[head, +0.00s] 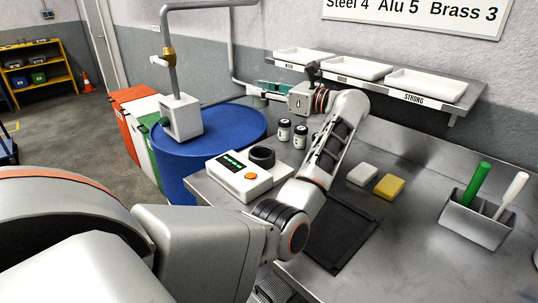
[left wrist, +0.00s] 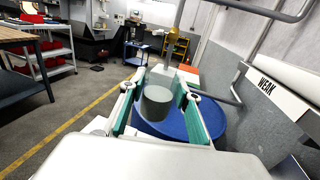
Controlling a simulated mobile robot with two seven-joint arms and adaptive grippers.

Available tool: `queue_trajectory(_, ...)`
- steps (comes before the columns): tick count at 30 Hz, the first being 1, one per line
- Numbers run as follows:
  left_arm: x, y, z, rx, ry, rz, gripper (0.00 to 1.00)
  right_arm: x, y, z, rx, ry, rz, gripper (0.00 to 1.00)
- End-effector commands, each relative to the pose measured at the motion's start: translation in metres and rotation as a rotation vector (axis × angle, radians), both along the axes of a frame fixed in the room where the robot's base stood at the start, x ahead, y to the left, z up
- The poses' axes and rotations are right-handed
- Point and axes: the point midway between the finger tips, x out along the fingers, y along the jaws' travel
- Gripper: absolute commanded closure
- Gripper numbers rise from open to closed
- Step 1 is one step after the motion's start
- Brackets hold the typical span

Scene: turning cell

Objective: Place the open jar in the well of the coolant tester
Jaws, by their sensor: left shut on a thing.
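The coolant tester (head: 238,180) is a white box on the left end of the steel bench, with a green display and an orange button. Its well (head: 262,157) is a dark round ring on top, and I see nothing standing in it. My left gripper (head: 266,88) is above the back of the bench, pointing left towards the blue drum, away from the tester. In the left wrist view its teal fingers are shut on the open jar (left wrist: 157,103), a grey cylinder. The jar is hard to make out in the head view. My right gripper is not in view.
Two small dark-lidded jars (head: 292,134) stand behind the tester. Trays (head: 428,86) marked WEAK, GOOD and STRONG sit on the wall shelf. A blue drum (head: 215,147) with a pipe stands left of the bench. White and yellow blocks (head: 389,187), a black mat and a caddy (head: 474,218) lie further right.

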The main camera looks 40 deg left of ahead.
Motion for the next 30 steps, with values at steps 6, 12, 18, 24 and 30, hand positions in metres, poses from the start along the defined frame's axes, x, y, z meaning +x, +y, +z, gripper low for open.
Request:
queue_trajectory(6, -0.001, 0.001, -0.047, 0.001, 0.007, 0.0, 0.89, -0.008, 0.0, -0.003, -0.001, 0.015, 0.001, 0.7)
queue_trajectory(12, 0.0, 0.001, -0.096, 0.001, 0.007, -0.001, 0.89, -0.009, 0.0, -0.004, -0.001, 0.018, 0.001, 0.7)
queue_trajectory(18, -0.001, 0.0, -0.136, 0.001, 0.004, 0.0, 0.89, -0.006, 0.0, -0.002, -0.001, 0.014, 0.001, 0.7)
queue_trajectory(24, 0.0, 0.0, -0.153, 0.0, 0.002, -0.001, 0.89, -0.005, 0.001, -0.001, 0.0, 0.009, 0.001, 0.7)
queue_trajectory(30, -0.001, 0.0, -0.18, 0.001, 0.005, 0.0, 0.89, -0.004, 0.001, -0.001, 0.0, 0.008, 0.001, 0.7)
